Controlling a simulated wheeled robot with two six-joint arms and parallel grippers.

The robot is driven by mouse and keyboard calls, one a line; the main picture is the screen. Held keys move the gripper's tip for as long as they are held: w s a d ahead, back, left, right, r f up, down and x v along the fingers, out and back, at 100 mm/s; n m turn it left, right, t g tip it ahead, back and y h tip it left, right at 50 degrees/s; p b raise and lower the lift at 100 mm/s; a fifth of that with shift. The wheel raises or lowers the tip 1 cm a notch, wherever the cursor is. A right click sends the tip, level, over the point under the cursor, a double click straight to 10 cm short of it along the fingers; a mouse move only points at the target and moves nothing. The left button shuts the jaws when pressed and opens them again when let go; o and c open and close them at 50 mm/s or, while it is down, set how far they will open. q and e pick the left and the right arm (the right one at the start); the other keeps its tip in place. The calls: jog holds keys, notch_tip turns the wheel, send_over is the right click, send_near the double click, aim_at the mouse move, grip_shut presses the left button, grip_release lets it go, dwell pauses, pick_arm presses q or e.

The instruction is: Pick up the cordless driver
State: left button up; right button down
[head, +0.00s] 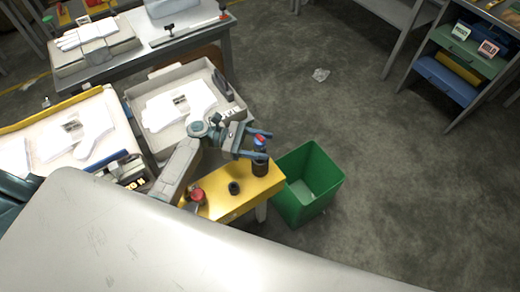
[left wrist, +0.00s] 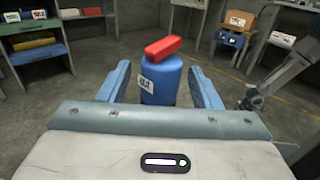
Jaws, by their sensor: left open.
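In the left wrist view the driver (left wrist: 162,82) stands between the two fingers, with gaps on both sides. My right gripper (left wrist: 252,99) shows small at the right of the left wrist view; its jaw state is unclear.
The yellow table (head: 225,204) also bears a small black ring-like part (head: 234,187) and a red-topped item (head: 197,196). A green bin (head: 308,185) stands close beside it. A grey tray (head: 211,71) with white gloves lies behind my arm.

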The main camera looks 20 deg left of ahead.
pick_arm(q)
jog(key=shift+w+d, duration=0.1)
jog(key=shift+d, duration=0.75)
jog(key=shift+c, duration=0.5)
jog(key=c, duration=1)
jog(key=shift+r, duration=0.1)
